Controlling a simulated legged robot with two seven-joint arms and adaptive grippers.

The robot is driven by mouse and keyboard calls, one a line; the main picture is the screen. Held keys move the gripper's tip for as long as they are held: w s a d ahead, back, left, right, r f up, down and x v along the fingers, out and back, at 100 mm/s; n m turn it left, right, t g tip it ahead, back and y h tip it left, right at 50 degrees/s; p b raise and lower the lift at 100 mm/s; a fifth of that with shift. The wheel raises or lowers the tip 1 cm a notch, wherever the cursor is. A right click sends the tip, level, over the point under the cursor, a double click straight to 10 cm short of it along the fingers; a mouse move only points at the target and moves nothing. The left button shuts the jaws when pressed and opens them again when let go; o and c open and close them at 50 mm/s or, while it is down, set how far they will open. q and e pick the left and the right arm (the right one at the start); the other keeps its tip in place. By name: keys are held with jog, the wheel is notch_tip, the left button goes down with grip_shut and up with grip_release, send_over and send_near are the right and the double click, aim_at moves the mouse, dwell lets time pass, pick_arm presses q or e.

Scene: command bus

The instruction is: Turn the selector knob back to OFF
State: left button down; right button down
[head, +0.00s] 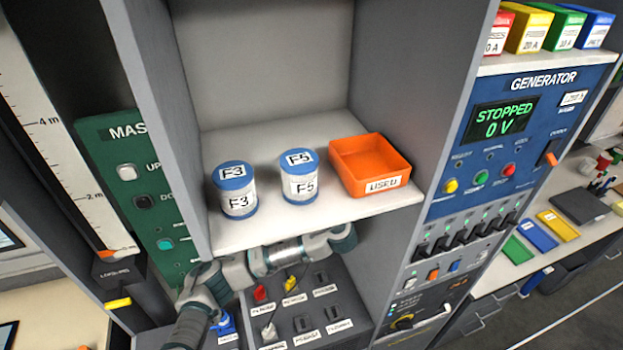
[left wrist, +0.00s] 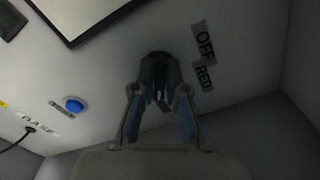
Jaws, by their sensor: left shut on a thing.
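In the left wrist view my left gripper (left wrist: 160,90) is shut on a dark knob (left wrist: 158,58) on a pale panel. The fingers hide most of the knob, and I cannot tell which way it points. Labels reading OFF (left wrist: 205,40) and RED (left wrist: 204,77) are right of the knob. In the head view my left arm crosses below the white shelf, and its gripper cannot be made out. My right gripper is in neither view.
A blue button (left wrist: 73,104) and a cable are left of the knob, with a dark-framed screen (left wrist: 90,15) above. In the head view, two blue-lidded jars (head: 238,190) and an orange tray (head: 371,152) stand on the shelf (head: 290,222). The generator panel (head: 480,150) reads STOPPED, 0 V.

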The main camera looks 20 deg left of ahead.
pick_arm(q)
jog(key=shift+w+d+f+n+b, duration=0.15)
jog(key=shift+n+b, duration=2.4)
jog(key=shift+n, duration=1.45)
jog(key=shift+s+d+r+n+b, duration=0.15)
jog(key=shift+n+b, duration=2.45)
jog(key=shift+n, duration=1.4)
jog(key=shift+w+d+f+n+b, duration=0.15)
jog(key=shift+n+b, duration=2.4)
jog(key=shift+n, duration=1.45)
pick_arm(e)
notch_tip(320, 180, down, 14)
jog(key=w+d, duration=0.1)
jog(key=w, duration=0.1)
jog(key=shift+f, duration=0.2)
